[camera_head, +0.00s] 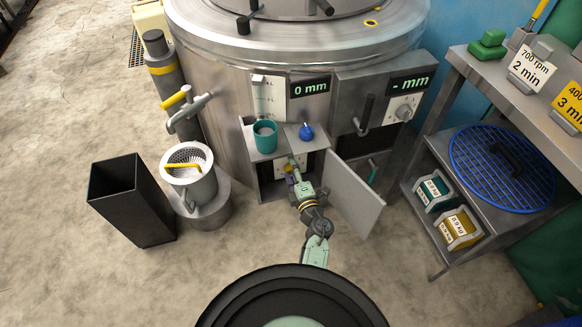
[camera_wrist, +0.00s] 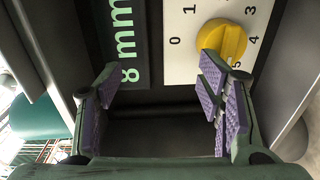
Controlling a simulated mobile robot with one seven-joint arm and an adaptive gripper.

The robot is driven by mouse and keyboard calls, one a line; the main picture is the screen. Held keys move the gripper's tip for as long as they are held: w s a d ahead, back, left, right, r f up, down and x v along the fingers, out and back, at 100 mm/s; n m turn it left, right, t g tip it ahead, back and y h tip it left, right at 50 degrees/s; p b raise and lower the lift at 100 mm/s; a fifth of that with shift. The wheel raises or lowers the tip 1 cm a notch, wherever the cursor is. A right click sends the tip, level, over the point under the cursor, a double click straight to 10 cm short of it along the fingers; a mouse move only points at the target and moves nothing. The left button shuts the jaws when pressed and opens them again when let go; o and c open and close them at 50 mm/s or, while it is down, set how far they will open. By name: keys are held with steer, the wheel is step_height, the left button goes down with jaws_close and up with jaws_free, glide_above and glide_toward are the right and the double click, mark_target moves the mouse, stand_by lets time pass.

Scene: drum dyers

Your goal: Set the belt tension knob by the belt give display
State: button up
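The yellow knob (camera_wrist: 222,42) is on a white dial plate (camera_wrist: 185,65) marked with numbers, 0 at the left and 3, 4, 5 at the right. Where its pointer stands is not clear. The dark display (camera_wrist: 125,40) beside it reads 8 mm in green, turned sideways in the wrist view. My gripper (camera_wrist: 160,105) is open and empty, its purple pads wide apart. The right finger overlaps the knob's lower edge in the picture; I cannot tell whether they touch. In the head view my gripper (camera_head: 291,170) is in the open cabinet's mouth; the knob is hidden there.
The cabinet door (camera_head: 354,194) hangs open on the right. A teal cup (camera_head: 265,137) and a blue knob (camera_head: 306,132) are above the opening. Other displays read 0 mm (camera_head: 310,87) and - mm (camera_head: 410,83). A black bin (camera_head: 130,200) stands left; a shelf (camera_head: 470,200) stands right.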

steer(key=f+p+v, duration=0.1)
steer(key=p+v, duration=0.1)
steer(key=v, duration=0.7)
steer(key=shift+s+a+f, duration=0.2)
steer(key=shift+s+a, duration=0.1)
steer(key=shift+s, duration=0.2)
stand_by(0.6)
